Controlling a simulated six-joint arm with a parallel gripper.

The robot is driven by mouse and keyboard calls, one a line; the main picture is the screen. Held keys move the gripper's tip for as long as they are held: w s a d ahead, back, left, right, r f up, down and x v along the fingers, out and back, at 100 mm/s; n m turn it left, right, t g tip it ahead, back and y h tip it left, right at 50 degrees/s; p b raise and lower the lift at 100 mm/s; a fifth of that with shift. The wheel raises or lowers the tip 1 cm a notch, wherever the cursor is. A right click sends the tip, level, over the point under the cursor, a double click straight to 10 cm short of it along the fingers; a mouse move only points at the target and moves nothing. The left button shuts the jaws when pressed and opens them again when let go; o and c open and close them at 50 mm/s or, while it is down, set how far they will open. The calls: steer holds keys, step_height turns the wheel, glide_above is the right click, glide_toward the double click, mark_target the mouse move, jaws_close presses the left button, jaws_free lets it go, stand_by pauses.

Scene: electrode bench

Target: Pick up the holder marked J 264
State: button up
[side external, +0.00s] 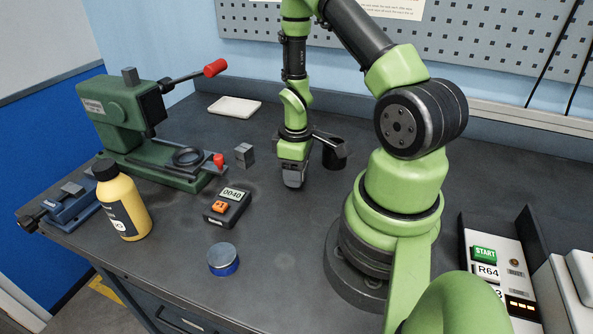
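I cannot read the marking J 264 on anything in view. A small grey metal block (244,155) stands on the bench to the right of the green press and may be a holder, but no label shows on it. My gripper (293,184) points down over the middle of the bench, to the right of and nearer the camera than the grey block, apart from it. Its fingertips are small and dark here, and I cannot tell whether they are open or shut or hold anything.
A green press (125,115) with a red-knobbed lever stands at left. Near it are a blue vise (75,198), a yellow bottle (125,208), a counter reading 0040 (229,206) and a blue tin (223,260). A white tray (235,107) lies behind; a START box (486,268) is at right.

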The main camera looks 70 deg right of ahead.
steer(key=shift+c, duration=1.3)
steer(key=shift+r, duration=0.1)
